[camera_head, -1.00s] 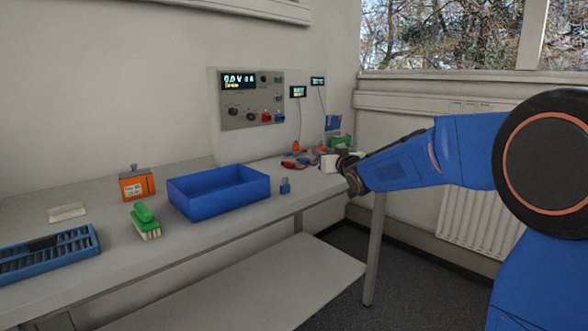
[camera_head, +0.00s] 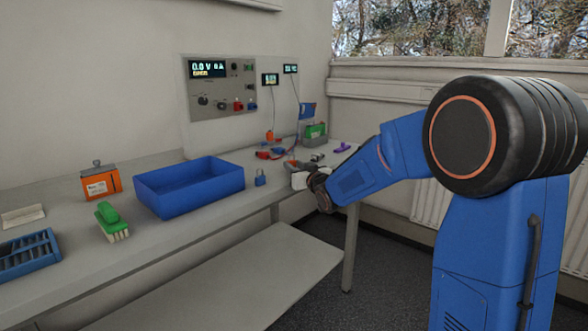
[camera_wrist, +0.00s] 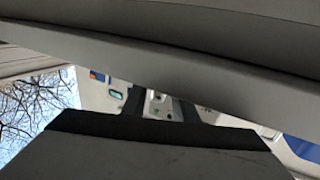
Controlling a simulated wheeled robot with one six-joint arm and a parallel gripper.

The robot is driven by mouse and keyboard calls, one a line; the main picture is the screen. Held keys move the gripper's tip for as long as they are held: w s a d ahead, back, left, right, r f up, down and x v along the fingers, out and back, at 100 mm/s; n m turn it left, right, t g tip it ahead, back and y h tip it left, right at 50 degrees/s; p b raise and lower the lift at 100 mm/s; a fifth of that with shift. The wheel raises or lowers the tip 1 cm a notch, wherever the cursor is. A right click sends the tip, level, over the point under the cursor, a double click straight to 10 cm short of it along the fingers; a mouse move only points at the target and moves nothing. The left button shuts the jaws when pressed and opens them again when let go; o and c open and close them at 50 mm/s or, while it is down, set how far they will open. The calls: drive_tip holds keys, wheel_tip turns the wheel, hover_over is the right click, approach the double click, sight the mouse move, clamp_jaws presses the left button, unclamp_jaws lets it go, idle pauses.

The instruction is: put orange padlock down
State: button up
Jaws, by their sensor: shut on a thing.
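My gripper (camera_head: 299,181) is shut at the front right of the bench, beside its front edge. What it holds does not show clearly; I cannot make out the orange padlock in its jaws in either view. The wrist view is mostly filled by pale grey surfaces close to the lens, with dark parts between them. A small blue padlock (camera_head: 260,178) stands upright on the bench, left of my gripper and right of the blue bin.
The blue bin (camera_head: 190,203) sits mid-bench. An orange labelled box (camera_head: 97,187), green brush (camera_head: 110,219) and blue rack (camera_head: 28,257) are to the left. Red parts (camera_head: 268,154), a green-topped container (camera_head: 314,131) and a purple item (camera_head: 342,147) lie behind my gripper. A power supply panel (camera_head: 220,86) is on the wall.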

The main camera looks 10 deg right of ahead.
drive_tip(key=shift+f, duration=0.25)
drive_tip(key=shift+f, duration=0.15)
drive_tip(key=o, duration=0.9)
drive_tip(key=shift+s, duration=0.2)
drive_tip(key=s+d+f+m+g+h, duration=0.1)
drive_tip(key=s+d+f+g+h, duration=0.15)
drive_tip(key=s, duration=0.65)
drive_tip(key=s+d+f+m+g+h, duration=0.1)
drive_tip(key=s+d, duration=0.2)
drive_tip(key=s, duration=0.7)
drive_tip(key=s+d+f+m+g+h, duration=0.1)
drive_tip(key=s+d+f+g, duration=0.15)
drive_tip(key=s, duration=0.65)
drive_tip(key=s+f+g, duration=0.3)
drive_tip(key=s, duration=1)
drive_tip(key=s+f+g, duration=0.3)
drive_tip(key=s+f, duration=0.1)
drive_tip(key=s, duration=0.9)
drive_tip(key=shift+s+a+f+g, duration=0.2)
drive_tip(key=shift+a+g, duration=0.05)
drive_tip(key=shift+g, duration=0.05)
